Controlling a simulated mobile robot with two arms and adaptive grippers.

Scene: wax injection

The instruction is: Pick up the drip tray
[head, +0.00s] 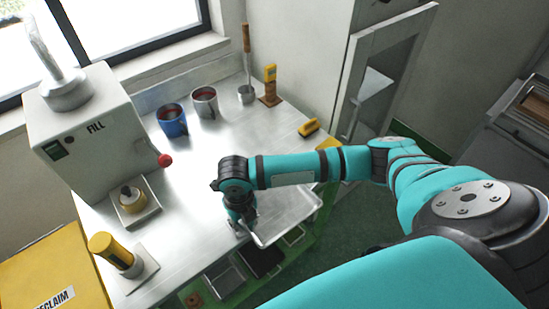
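A shallow metal tray (287,214), which looks like the drip tray, is at the near right edge of the steel table, partly under my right forearm. Its raised rim shows along the near and right sides. My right gripper (241,229) points down at the tray's left end, with its fingers at or very close to the rim. The fingertips are small and partly hidden, so I cannot tell whether they are closed on it. I cannot tell whether the tray rests on the table or is off it. My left gripper is not in view.
The steel table (185,225) holds a white machine (88,135) marked FILL, a blue mug (172,122), a steel mug (204,103), a small tray (143,214) with a round piece, and a yellow cylinder (110,250). A yellow RECLAIM bin (50,275) stands at lower left.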

